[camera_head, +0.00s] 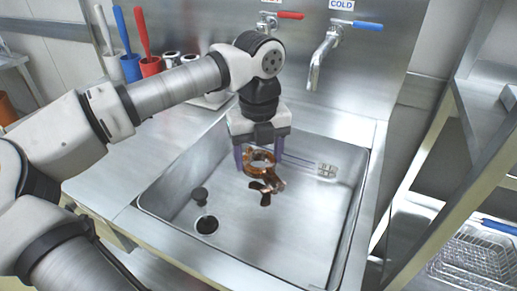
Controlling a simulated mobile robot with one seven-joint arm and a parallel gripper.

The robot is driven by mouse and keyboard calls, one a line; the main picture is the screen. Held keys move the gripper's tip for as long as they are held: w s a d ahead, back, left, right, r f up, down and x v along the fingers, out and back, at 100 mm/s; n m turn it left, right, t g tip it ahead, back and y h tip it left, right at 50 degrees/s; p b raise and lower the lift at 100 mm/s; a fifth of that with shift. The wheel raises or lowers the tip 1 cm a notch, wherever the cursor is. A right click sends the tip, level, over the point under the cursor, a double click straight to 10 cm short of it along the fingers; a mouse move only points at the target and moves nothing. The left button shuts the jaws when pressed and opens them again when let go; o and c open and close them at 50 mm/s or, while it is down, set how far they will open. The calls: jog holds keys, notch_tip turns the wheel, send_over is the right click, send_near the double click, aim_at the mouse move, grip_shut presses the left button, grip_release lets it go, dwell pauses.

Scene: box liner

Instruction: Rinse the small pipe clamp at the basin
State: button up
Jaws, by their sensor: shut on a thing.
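The pipe clamp (269,180) is copper-brown, with a ring at the top and a wing-like part below. My gripper (261,163) is shut on it, with one purple finger at each side of the ring. My gripper points down over the steel basin (290,235), and the clamp appears held inside the basin area; its exact height above the floor is hard to tell. The cold tap (318,62) with a blue lever (367,26) is on the back wall, right of my gripper. No water stream is visible.
A hot tap with a red lever (290,15) is partly behind my arm. A drain (207,225) and dark stopper (200,194) are at the basin's left. Brushes in holders (150,66) stand at the back left. A shelf rack (480,130) stands right.

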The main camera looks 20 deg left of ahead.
jog(key=shift+f+b, duration=3.55)
jog(key=shift+f, duration=2.95)
notch_tip(320, 180, up, 19)
jog(key=p, duration=1.1)
send_over(259, 159)
jog(key=shift+f, duration=0.2)
